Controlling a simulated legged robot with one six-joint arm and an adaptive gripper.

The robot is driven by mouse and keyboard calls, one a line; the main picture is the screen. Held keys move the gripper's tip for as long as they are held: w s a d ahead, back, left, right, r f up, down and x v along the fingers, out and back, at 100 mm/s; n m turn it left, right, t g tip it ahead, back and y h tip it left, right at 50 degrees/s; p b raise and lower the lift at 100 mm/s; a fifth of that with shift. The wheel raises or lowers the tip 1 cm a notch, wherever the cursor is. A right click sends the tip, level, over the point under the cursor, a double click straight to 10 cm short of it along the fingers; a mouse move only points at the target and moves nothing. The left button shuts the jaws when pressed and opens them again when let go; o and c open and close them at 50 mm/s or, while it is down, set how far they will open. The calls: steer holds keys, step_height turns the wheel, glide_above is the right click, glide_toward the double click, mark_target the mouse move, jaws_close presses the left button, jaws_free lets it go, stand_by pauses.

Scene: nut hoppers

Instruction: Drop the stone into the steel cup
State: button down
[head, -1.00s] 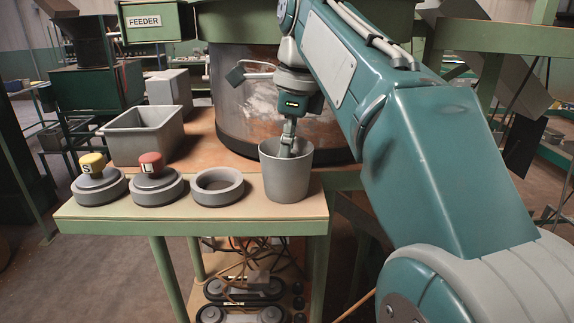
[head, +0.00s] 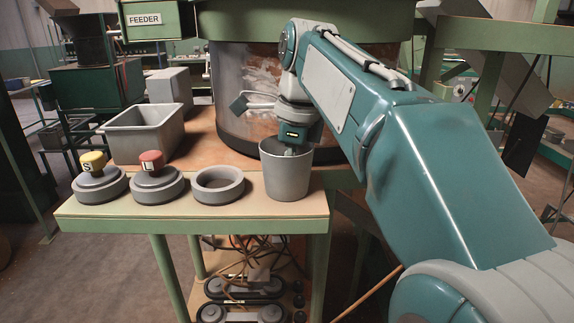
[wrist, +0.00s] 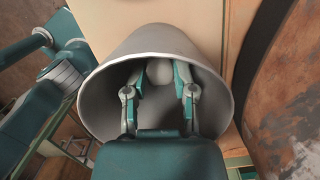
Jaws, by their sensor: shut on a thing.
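The steel cup (head: 288,183) is a grey tapered bucket standing upright at the right end of the bench top. My gripper (head: 290,150) reaches down through its open mouth, and the cup wall hides the fingertips in the head view. In the wrist view the cup's wide rim (wrist: 90,100) surrounds my gripper's fingers (wrist: 160,78), which are inside the cup. A pale, rounded grey stone (wrist: 160,71) is held between the fingers, partly covered by them. I cannot tell whether the stone touches the cup's bottom.
Left of the cup stand an empty grey ring holder (head: 218,186), a red-topped weight marked L (head: 155,185) and a yellow-topped weight marked S (head: 98,185). A grey bin (head: 142,135) sits behind them. A large hopper drum (head: 235,105) stands behind the cup.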

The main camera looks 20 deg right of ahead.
steer(key=shift+f, duration=0.2)
steer(key=c, duration=0.7)
jaws_free()
steer(key=shift+s+d+r, duration=0.1)
steer(key=shift+d+r, duration=0.05)
steer(key=shift+r, duration=1.3)
steer(key=shift+s+d+r, duration=0.1)
steer(key=shift+d+r, duration=0.1)
steer(key=shift+r, duration=1.25)
steer(key=shift+s+d+r, duration=0.1)
steer(key=shift+d+r, duration=0.05)
steer(key=shift+r, duration=1.3)
